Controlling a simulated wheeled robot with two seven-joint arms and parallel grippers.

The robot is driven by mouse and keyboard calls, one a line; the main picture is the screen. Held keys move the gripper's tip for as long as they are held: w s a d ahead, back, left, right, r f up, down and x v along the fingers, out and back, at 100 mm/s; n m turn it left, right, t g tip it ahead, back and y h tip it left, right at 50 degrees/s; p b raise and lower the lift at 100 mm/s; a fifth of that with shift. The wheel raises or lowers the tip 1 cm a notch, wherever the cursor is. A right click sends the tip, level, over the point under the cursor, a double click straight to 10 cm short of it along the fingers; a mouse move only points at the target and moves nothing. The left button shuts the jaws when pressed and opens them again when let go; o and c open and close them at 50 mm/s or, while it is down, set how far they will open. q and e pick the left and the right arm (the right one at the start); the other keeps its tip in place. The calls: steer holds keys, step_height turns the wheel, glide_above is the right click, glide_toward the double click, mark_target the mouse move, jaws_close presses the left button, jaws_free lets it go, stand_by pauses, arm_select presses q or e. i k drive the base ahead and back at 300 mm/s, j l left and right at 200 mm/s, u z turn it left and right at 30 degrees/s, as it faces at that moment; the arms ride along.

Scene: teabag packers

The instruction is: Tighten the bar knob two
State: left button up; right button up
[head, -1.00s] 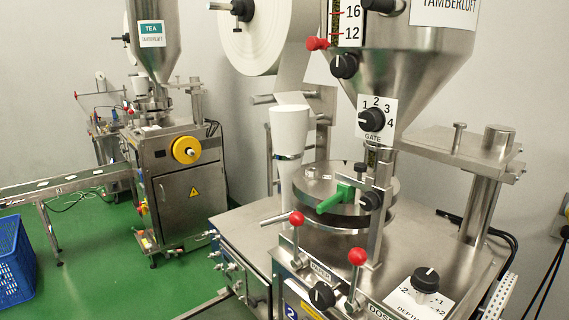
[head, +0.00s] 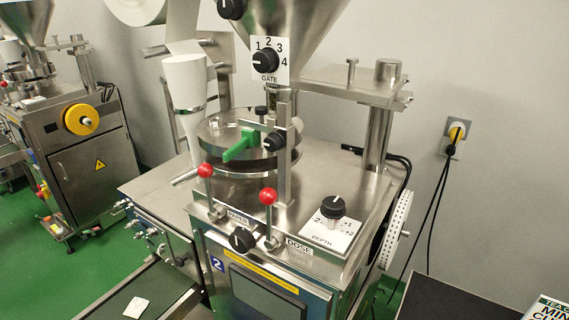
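The teabag machine marked 2 stands in the middle of the head view, its number label (head: 217,264) on the front. No knob in view is legibly labelled as a bar knob. A black front knob (head: 241,240) sits below the paper label. Another black knob (head: 274,141) is on the upright beside the green handle (head: 241,146). The gate knob (head: 265,61) and the depth knob (head: 332,207) are also black. How tight any of them is cannot be seen. Neither of my grippers is in view.
Two red-ball levers (head: 268,196) (head: 205,171) stand up from the machine's front edge. A white paper funnel (head: 185,82) rises behind. A second machine (head: 80,150) stands at left. A dark surface (head: 450,297) and a printed box (head: 546,308) are at lower right.

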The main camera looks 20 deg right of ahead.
mark_target(275, 141)
steer(key=z, duration=1.6)
steer(key=k+l, duration=0.15)
steer(key=k, duration=0.25)
steer(key=k+l, duration=0.1)
steer(key=k, duration=0.35)
